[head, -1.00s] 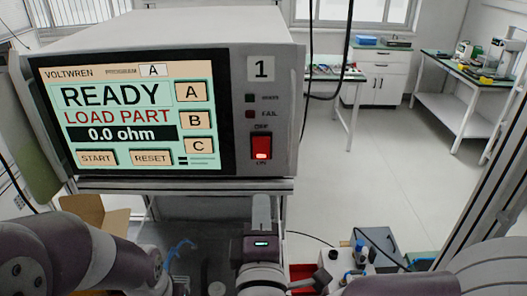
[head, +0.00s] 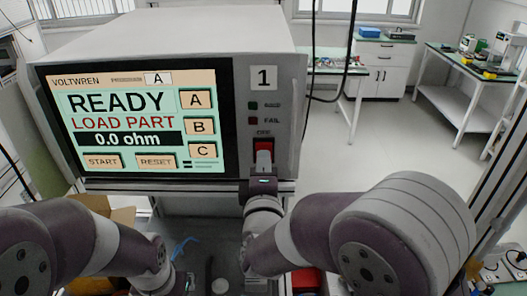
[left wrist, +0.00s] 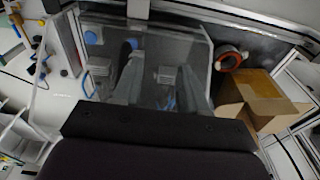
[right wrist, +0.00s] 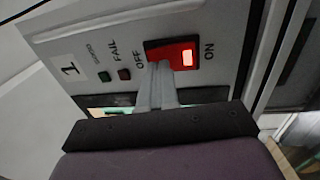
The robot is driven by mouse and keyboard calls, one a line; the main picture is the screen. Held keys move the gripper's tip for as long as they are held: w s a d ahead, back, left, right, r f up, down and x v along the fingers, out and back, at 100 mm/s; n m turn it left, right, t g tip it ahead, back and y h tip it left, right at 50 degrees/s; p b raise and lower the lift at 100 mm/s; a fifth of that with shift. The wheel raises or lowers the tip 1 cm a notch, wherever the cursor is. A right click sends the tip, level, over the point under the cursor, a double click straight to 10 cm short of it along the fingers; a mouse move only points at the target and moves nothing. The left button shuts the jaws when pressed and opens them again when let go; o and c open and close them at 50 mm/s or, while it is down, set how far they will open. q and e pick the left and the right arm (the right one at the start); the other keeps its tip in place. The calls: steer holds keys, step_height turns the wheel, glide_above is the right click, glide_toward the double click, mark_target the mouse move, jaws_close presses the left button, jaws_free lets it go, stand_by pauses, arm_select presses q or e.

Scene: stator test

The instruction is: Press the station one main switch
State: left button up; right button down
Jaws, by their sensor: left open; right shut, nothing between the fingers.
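The station one tester (head: 170,45) is a grey box marked 1. Its screen (head: 135,120) reads READY, LOAD PART, 0.0 ohm. The red main switch (head: 264,146) is at the lower right of its front, partly hidden by my right gripper (head: 263,160). In the right wrist view, the switch (right wrist: 180,46) has its lit end by ON. The shut, empty fingers of my right gripper (right wrist: 160,68) overlap its OFF end; I cannot tell whether they touch it. My left gripper (left wrist: 163,75) is open and empty, pointing down over the bench in the left wrist view.
An open cardboard box (left wrist: 255,95) and a roll of tape (left wrist: 230,59) lie right of my left gripper in the left wrist view. A black cable (head: 311,75) hangs beside the tester. Benches (head: 470,90) stand at the back right, with clear floor before them.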

arm_select(q)
steer(key=shift+r, duration=0.25)
steer(key=shift+r+p, duration=0.65)
steer(key=shift+p, duration=0.1)
